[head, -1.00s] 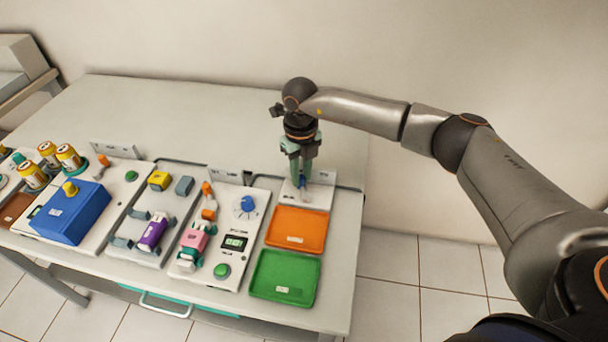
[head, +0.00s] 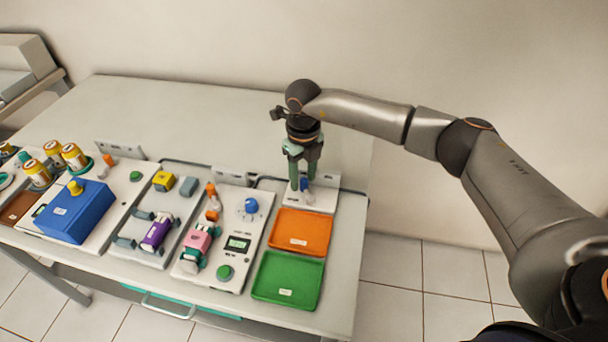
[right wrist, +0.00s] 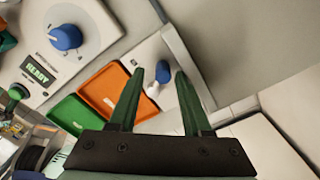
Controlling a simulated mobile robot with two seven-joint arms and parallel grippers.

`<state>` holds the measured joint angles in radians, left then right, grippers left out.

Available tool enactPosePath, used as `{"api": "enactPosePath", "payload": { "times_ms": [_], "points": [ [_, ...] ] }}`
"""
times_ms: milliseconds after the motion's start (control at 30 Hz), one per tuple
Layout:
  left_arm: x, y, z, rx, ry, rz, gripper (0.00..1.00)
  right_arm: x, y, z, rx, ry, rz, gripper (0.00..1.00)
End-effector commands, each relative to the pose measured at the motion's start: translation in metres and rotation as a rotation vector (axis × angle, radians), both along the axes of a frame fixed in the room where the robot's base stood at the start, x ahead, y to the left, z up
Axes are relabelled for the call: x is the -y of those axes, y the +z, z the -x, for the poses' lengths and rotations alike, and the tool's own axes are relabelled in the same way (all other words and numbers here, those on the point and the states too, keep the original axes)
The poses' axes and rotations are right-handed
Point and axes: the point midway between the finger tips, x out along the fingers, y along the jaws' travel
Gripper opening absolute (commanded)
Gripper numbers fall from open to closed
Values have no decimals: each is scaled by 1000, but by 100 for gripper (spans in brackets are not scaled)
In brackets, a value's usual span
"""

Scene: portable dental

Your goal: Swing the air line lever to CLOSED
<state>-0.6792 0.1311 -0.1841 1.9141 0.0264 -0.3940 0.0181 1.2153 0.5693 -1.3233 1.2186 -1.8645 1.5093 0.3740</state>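The air line lever (head: 306,184) appears to be the small blue and white part on a pale plate (head: 322,199) at the table's back right. The markings by the lever are not readable. My left gripper is not in view.
An orange tray (head: 301,232) and a green tray (head: 288,279) lie just in front of the plate. A white panel with a blue dial (head: 251,205) and a green button (head: 224,272) stands to the left. The table's back is clear, with the wall behind.

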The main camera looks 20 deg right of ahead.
Motion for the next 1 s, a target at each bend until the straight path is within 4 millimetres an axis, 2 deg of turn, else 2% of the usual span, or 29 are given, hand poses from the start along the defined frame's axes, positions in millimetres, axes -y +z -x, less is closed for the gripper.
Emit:
{"api": "enactPosePath", "payload": {
  "times_ms": [367, 1000],
  "points": [
    [0, 4, 0, 0, 0, 0, 50, 7, 0, 1, -3, -59, 9, 55],
    [0, 50, 0, 0, 0, 0, 50, 31, 2, 14, -5, -794, 7, 55]
  ]
}}
